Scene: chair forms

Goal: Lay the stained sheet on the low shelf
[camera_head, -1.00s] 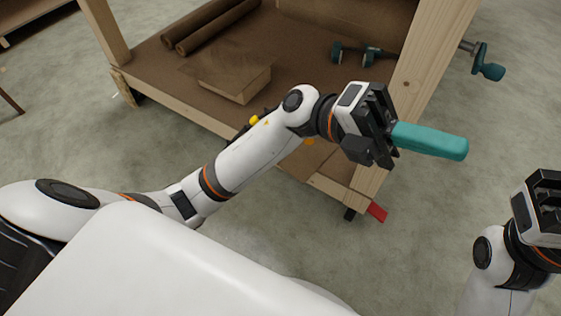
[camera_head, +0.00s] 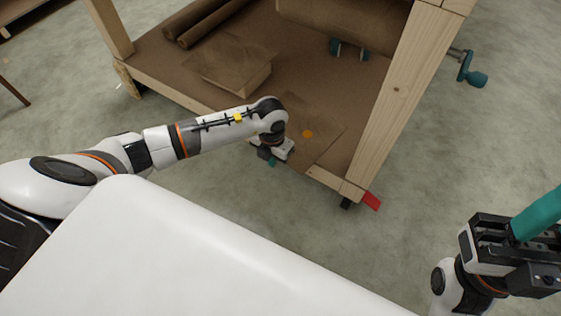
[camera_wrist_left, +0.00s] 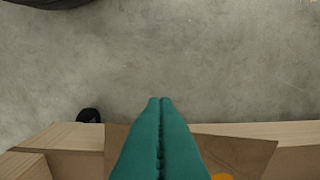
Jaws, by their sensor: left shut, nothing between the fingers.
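The stained sheet (camera_head: 325,127) is brown with an orange spot. It lies on the low shelf (camera_head: 225,98) near its front right corner, and part of it covers the front rail. It also shows in the left wrist view (camera_wrist_left: 118,142), with its spot at the bottom edge. My left gripper (camera_head: 272,162) points down at the front rail; its teal fingers (camera_wrist_left: 160,100) are shut together and empty, in front of the sheet. Whether they touch it I cannot tell. My right gripper (camera_head: 540,212) is at the right edge, its teal fingers cut off by the frame.
The grey floor in front is clear.

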